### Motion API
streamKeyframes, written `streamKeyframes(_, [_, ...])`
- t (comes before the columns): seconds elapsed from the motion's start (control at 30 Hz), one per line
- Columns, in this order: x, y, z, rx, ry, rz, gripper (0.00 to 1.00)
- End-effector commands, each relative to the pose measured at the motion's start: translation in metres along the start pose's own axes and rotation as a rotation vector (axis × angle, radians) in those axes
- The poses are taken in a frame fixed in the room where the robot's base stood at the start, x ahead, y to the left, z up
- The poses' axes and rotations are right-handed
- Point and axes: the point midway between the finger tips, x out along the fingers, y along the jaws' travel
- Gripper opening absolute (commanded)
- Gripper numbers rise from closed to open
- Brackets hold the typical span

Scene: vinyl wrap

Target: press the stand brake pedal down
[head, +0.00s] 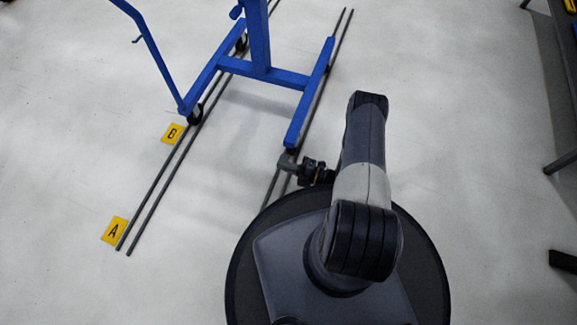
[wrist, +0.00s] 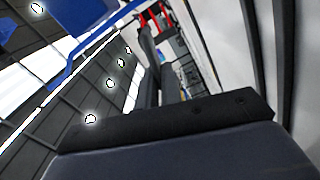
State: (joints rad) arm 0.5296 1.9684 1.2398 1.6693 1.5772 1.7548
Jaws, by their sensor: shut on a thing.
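The blue stand (head: 262,72) is upright on the floor in the head view, its low frame on caster wheels. One blue leg (head: 309,98) reaches toward me. My gripper (head: 287,161) is low, at the near end of this leg, close to or touching it; I cannot tell which. No brake pedal can be made out; the leg end and my gripper may hide it. In the wrist view my gripper's dark fingers (wrist: 154,66) are close together. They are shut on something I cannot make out. Blue parts of the stand (wrist: 88,12) show at the upper left there.
Dark floor rails (head: 160,190) run under the stand on both sides. Yellow markers A (head: 114,231) and B (head: 173,134) lie beside the left rails. Dark furniture legs (head: 562,160) stand at the right edge. The grey floor between is clear.

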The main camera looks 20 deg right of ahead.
Motion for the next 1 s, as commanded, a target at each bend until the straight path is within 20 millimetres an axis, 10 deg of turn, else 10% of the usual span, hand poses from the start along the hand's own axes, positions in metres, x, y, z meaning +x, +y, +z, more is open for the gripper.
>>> streamKeyframes(1.0, [0.000, -0.026, 0.007, -0.516, 0.000, 0.001, 0.00])
